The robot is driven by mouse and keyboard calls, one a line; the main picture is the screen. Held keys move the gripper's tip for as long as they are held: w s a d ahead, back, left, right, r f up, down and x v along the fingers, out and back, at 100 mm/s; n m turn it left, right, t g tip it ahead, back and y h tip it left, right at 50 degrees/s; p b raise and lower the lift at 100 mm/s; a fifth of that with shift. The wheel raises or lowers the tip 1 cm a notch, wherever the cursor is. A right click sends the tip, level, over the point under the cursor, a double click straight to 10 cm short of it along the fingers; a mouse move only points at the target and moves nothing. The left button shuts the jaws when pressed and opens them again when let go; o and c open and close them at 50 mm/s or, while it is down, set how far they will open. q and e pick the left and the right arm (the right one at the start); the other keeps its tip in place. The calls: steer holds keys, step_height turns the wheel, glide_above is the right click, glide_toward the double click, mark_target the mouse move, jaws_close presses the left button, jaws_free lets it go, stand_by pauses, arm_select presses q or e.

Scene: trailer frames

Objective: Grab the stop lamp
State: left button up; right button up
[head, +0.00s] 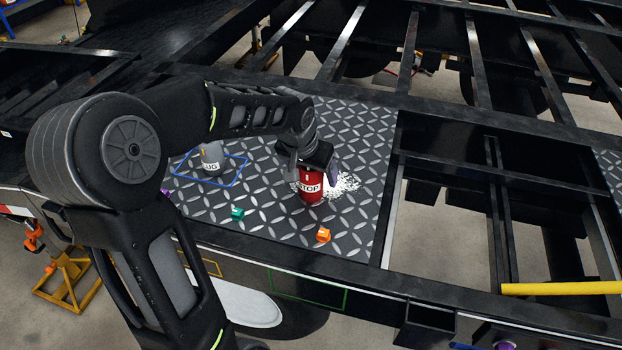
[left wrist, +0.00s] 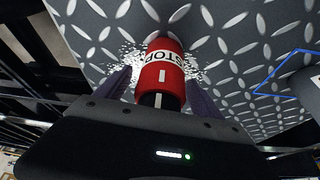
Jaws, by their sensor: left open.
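The stop lamp (head: 311,188) is a red cylinder with a white band lettered STOP. It stands on the diamond plate (head: 270,215), over a patch of white speckles. My left gripper (head: 313,176) is above and around it in the head view. In the left wrist view the stop lamp (left wrist: 163,75) is between the two fingers of my left gripper (left wrist: 160,85), with dark fingers on both sides. The gripper is open, and I cannot tell whether a finger touches the lamp. My right gripper is not in view.
A grey piece marked LUG (head: 211,160) stands in a blue outline left of the lamp. A green block (head: 237,213) and an orange block (head: 323,235) lie in front. Black frame rails and open gaps (head: 445,235) lie to the right. A yellow bar (head: 560,288) is at lower right.

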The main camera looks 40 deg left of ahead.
arm_select(q)
steer(key=shift+c, duration=0.4)
steer(key=c, duration=1.5)
